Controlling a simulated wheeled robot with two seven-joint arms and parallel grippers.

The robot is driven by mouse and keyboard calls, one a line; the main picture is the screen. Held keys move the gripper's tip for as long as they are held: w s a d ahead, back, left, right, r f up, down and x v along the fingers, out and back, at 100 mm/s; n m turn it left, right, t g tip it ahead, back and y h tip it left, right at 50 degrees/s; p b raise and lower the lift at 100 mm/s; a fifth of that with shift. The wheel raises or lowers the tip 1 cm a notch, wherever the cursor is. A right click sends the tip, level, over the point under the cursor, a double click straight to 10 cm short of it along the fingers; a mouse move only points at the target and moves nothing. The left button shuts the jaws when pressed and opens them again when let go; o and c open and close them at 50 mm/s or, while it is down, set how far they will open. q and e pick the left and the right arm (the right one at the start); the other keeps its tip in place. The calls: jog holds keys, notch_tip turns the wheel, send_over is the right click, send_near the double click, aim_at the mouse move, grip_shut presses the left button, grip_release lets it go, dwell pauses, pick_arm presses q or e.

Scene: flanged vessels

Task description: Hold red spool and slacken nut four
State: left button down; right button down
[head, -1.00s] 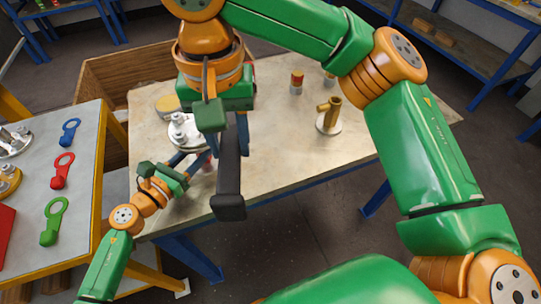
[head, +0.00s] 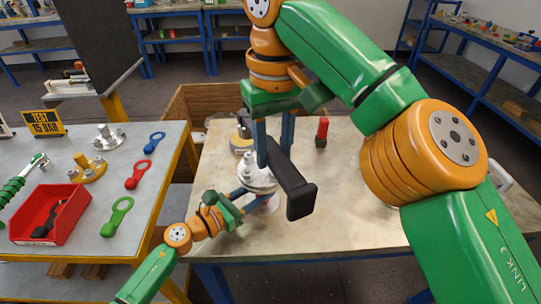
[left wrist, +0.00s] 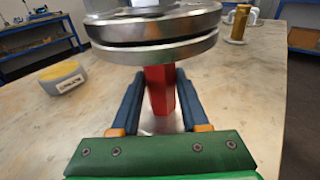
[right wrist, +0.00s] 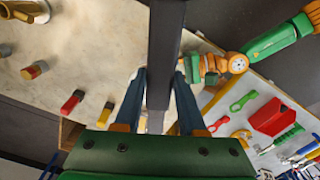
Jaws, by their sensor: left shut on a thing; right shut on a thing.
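The red spool (left wrist: 160,88) stands upright on the table, its red neck under a pair of steel flange discs (left wrist: 155,30) in the left wrist view. My left gripper (left wrist: 160,95) is shut on this neck, one blue finger each side. In the head view the left gripper (head: 236,200) reaches in low beside the flange (head: 258,180); the neck is mostly hidden. My right gripper (head: 274,132) is shut on a long dark bar-shaped tool (head: 296,198), above and beside the flange. The tool also runs between the fingers in the right wrist view (right wrist: 165,45). I cannot read nut numbers.
A yellow round piece (head: 241,143) and a red-topped cylinder (head: 322,132) stand behind on the worktable. The front right of the worktable is clear.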

jog(key=shift+s+f, duration=0.1)
jog(key=shift+f, duration=2.1)
jog(key=shift+f, duration=1.2)
jog(key=w+d+r+n, duration=0.3)
jog(key=d+r+n, duration=0.1)
jog(key=r+n, duration=0.1)
jog(key=shift+w+d, duration=0.2)
jog(key=shift+d, duration=0.1)
